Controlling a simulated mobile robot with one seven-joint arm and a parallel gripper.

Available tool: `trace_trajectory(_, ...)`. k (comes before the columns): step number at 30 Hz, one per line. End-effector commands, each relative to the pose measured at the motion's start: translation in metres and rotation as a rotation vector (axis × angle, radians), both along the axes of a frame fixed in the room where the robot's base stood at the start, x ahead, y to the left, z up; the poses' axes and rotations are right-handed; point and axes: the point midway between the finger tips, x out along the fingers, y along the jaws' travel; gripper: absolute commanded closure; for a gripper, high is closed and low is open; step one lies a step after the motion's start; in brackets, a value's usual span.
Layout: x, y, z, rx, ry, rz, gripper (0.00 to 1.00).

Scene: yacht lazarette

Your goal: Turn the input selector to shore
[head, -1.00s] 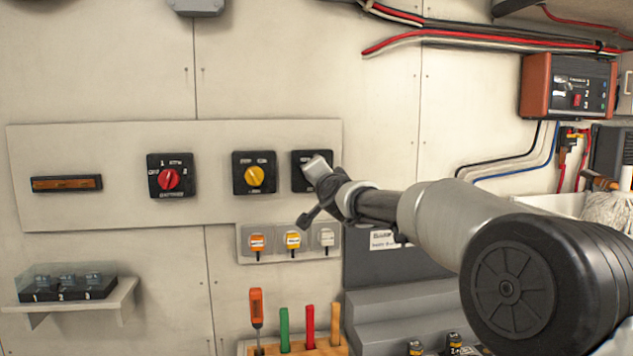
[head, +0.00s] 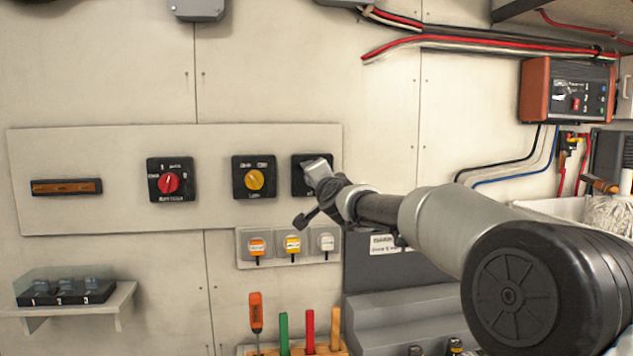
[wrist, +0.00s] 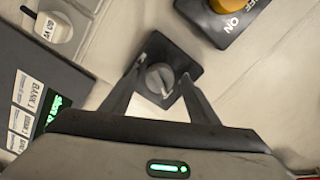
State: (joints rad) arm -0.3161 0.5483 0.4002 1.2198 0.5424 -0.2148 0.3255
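The rightmost rotary switch, a dark square plate (head: 298,181) with a grey knob, is mostly hidden behind my gripper (head: 318,190) in the head view. I take it to be the input selector, but its position labels cannot be read. In the wrist view the round grey knob (wrist: 158,78) with a pale pointer mark sits on its dark plate (wrist: 182,62). My gripper (wrist: 162,76) has its two fingers spread on either side of the knob, seemingly with small gaps. Whether either finger touches it is unclear.
A yellow-knob switch (head: 254,179) and a red-knob switch (head: 169,182) sit to the left on the same panel. Below are several small tagged plugs (head: 292,245) and a rack of upright tools (head: 309,330).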

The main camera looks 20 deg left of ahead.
Motion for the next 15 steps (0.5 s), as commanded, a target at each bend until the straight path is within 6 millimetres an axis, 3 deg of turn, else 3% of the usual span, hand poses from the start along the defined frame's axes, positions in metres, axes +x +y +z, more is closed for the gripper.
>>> trace_trajectory(9, -0.004, -0.004, -0.001, -0.001, -0.001, -0.001, 0.45)
trace_trajectory(15, -0.033, -0.022, -0.002, -0.002, -0.004, -0.002, 0.45)
